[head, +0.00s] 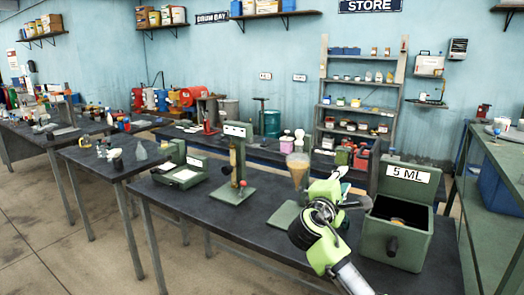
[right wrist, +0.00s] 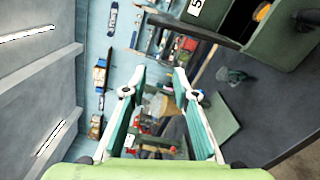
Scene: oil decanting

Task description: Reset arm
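My right gripper (head: 351,188) reaches in from the bottom right in the head view, above the dark table, just left of the green box labelled "5 ML" (head: 395,238). In the right wrist view its two fingers (right wrist: 159,72) stand apart, with nothing clearly held between them. An amber-filled cone-shaped vessel (head: 298,170) shows left of and behind the gripper in the head view, over a green base plate (head: 285,216). My left gripper is not in view.
A green stand with a red knob (head: 238,165) and an open green case (head: 183,174) stand left on the table (head: 215,222). The table's front left is clear. A shelf rack (head: 360,110) is behind, and a green side table (head: 497,150) is at right.

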